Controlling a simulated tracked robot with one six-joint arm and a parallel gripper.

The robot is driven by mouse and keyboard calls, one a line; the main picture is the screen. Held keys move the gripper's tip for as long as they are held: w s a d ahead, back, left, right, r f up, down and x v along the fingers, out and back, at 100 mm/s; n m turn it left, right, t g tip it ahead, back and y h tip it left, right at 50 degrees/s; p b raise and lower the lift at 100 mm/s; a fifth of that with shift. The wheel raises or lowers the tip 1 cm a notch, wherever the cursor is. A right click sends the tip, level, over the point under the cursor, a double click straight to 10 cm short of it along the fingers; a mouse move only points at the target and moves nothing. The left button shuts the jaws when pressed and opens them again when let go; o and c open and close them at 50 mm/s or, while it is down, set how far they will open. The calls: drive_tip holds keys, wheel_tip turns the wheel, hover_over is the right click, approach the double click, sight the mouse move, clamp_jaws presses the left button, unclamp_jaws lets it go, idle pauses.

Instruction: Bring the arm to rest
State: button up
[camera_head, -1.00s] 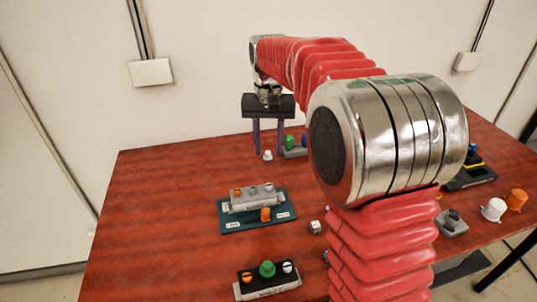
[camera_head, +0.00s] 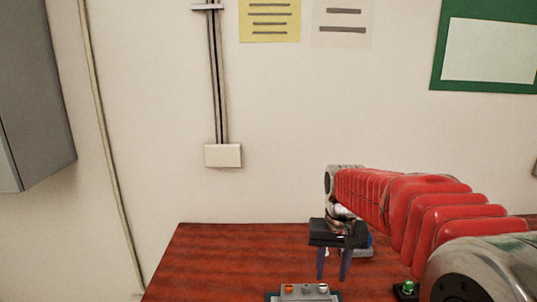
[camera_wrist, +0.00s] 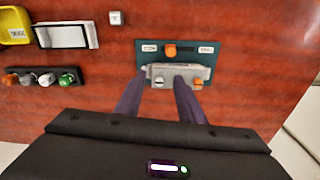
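My gripper (camera_head: 333,277) hangs at the end of my red-sleeved arm in the head view, its purple fingers pointing down over the table (camera_head: 220,255). I cannot tell how high the fingertips are above the block.
In the wrist view an orange piece (camera_wrist: 170,50) sits on the board. A white cube (camera_wrist: 116,18), a yellow container (camera_wrist: 14,32), a white-topped item (camera_wrist: 66,36) and a dark strip with knobs (camera_wrist: 42,78) lie left. A white wall box (camera_head: 222,155) is behind the table.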

drive_tip(key=s+r+t, duration=0.1)
drive_tip(key=s+t, duration=0.1)
drive_tip(key=s, duration=0.9)
drive_tip(key=s+r+n+t, duration=0.1)
drive_tip(key=s+r+t, duration=0.1)
drive_tip(key=s, duration=0.9)
drive_tip(key=shift+s+r+t, duration=0.2)
drive_tip(key=shift+s+t, duration=0.05)
drive_tip(key=shift+t, duration=0.15)
